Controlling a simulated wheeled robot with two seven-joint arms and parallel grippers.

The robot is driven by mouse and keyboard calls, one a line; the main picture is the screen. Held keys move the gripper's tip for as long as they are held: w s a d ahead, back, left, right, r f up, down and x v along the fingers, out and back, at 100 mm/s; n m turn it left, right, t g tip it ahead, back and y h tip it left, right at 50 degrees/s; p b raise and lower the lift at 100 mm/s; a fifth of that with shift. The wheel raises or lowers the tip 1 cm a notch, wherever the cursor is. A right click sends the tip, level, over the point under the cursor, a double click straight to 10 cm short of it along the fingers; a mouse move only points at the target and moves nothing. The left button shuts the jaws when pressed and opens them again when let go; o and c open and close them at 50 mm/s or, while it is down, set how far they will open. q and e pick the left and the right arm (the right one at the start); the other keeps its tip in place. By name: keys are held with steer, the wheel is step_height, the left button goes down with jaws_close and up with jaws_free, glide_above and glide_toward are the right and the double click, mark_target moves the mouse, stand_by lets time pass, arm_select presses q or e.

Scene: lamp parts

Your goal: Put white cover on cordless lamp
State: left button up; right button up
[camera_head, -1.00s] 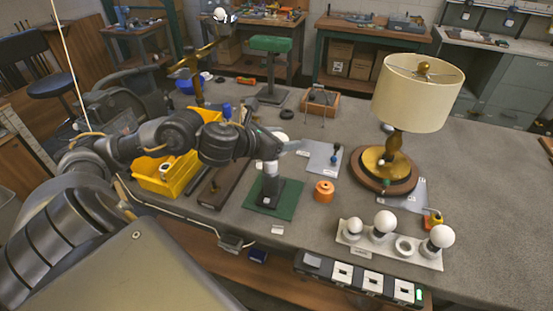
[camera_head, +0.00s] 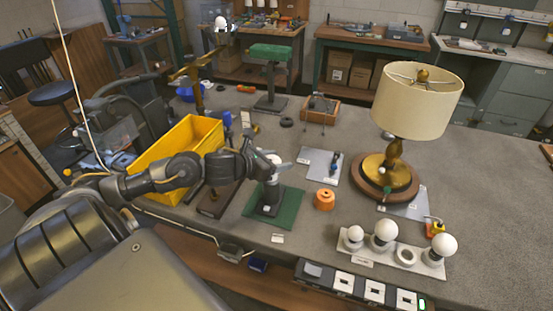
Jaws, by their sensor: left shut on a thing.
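My left gripper (camera_head: 268,166) is over the green mat, shut on a small white rounded piece (camera_head: 274,159), which looks like the white cover. The piece is partly hidden by the fingers. Directly below is a dark upright stand (camera_head: 268,198) on the green mat (camera_head: 290,208), perhaps the cordless lamp. I cannot tell whether the white piece touches the stand's top. A brass table lamp (camera_head: 394,155) with a cream shade (camera_head: 417,100) stands to the right on a round wooden base. My right gripper is not in view.
A yellow bin (camera_head: 185,150) stands left of the mat. An orange spool (camera_head: 325,199) is close to the mat's right. A white rack (camera_head: 400,252) with white bulbs lies at the front. A small grey mat (camera_head: 318,163) lies behind the spool.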

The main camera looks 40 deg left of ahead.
arm_select(q)
steer(key=shift+f+b, duration=0.25)
steer(key=shift+b, duration=0.1)
steer(key=o, duration=1)
steer(key=shift+r, duration=0.1)
steer(key=shift+c, duration=0.2)
steer(key=shift+r+p, duration=0.3)
steer(key=shift+p, duration=0.2)
steer(key=v, duration=1.2)
